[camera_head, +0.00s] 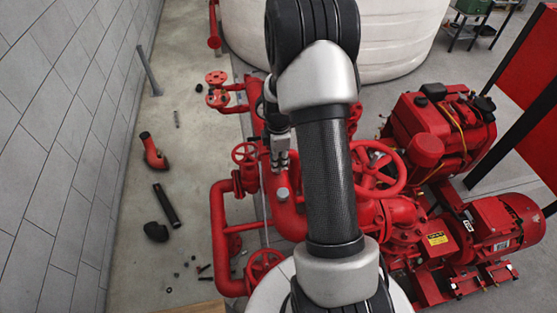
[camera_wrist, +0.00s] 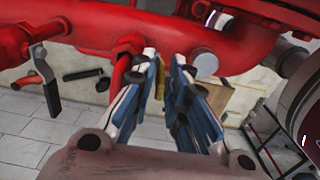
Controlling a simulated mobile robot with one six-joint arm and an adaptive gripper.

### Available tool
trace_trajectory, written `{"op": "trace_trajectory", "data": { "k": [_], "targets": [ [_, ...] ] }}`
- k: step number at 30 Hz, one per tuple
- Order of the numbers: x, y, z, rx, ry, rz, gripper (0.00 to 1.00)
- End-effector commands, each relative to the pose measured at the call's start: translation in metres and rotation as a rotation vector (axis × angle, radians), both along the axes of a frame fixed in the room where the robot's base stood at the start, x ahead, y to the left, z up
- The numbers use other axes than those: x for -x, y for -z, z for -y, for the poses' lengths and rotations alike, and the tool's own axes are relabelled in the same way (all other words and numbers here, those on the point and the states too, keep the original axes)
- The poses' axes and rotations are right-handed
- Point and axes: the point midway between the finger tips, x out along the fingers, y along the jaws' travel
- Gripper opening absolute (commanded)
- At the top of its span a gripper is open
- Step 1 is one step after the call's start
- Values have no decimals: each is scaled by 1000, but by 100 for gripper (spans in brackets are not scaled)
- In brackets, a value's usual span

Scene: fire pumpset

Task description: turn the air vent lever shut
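My gripper (camera_head: 280,160) hangs over the red pipework in the head view, just above a pipe with a grey round cap (camera_head: 282,193). In the wrist view, the two fingers of my gripper (camera_wrist: 167,58) point at the red pipe (camera_wrist: 125,28), with a narrow gap between their tips. A thin yellowish strip (camera_wrist: 160,82) shows in this gap; I cannot tell whether it is a lever or something behind. A flat grey lever-like piece (camera_wrist: 47,78) hangs at the left of the wrist view, apart from the fingers. I cannot identify the air vent lever with certainty.
Red handwheels (camera_head: 378,168) and a red engine (camera_head: 440,130) stand to the right. A red motor (camera_head: 505,222) is at the lower right. A tiled wall (camera_head: 60,130) bounds the left. A red elbow (camera_head: 152,150) and a black tube (camera_head: 166,205) lie on the floor.

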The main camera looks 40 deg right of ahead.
Motion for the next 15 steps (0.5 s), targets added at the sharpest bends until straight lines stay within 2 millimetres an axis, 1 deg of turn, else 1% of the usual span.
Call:
{"op": "trace_trajectory", "data": {
  "k": [1, 6, 15],
  "targets": [
    [0, 0, 0, 0, 0, 0, 10],
    [0, 0, 0, 0, 0, 0, 0],
    [0, 0, 0, 0, 0, 0, 0]
  ]
}}
